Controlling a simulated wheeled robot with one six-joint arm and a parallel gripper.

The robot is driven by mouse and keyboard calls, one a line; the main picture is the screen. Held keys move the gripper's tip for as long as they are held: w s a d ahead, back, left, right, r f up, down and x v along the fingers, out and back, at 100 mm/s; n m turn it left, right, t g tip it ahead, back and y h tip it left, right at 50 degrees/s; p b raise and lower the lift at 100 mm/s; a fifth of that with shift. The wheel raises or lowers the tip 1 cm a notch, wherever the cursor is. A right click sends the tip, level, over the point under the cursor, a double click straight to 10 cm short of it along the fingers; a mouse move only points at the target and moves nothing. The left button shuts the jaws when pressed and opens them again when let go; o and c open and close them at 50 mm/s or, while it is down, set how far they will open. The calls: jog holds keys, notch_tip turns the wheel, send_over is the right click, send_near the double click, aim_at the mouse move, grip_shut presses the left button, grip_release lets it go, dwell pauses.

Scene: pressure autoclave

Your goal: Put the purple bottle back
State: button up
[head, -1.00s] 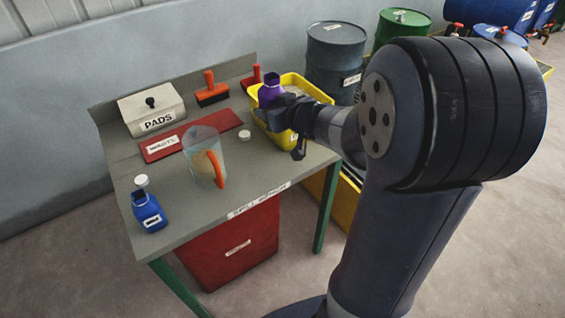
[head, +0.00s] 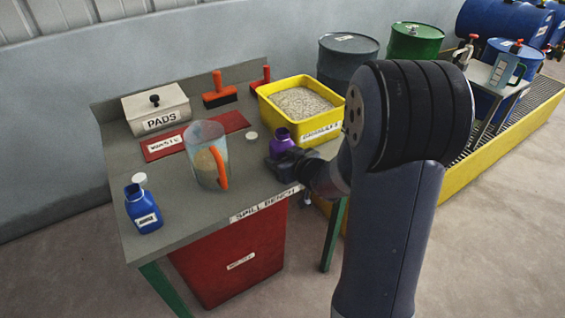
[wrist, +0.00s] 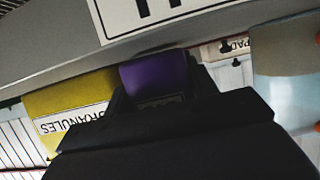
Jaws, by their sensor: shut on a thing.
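The purple bottle (head: 282,143) is at the right front part of the bench, left of and nearer than the yellow tray. Its open neck points up and it looks about upright. My gripper (head: 284,160) is shut on it, reaching in from the right. In the wrist view the bottle (wrist: 155,76) shows between the dark jaws (wrist: 158,105). I cannot tell whether the bottle's base touches the bench top. A small white cap (head: 252,135) lies on the bench behind and left of the bottle.
The yellow granules tray (head: 263,107) stands behind. A clear jug (head: 205,150) with an orange handle stands left, beside a red mat (head: 165,145). A blue bottle (head: 143,208) stands at the front left. The bench (head: 195,218) is bare between jug and purple bottle.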

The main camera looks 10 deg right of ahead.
jog(key=shift+f, duration=0.2)
jog(key=shift+f, duration=0.15)
jog(key=o, duration=0.9)
jog(key=shift+r, duration=0.3)
jog(key=shift+s+d+r, duration=0.15)
jog(key=shift+s, duration=0.15)
jog(key=p+v, duration=0.3)
jog(key=v, duration=0.8)
jog(key=shift+s, duration=0.25)
jog(key=shift+w, duration=0.1)
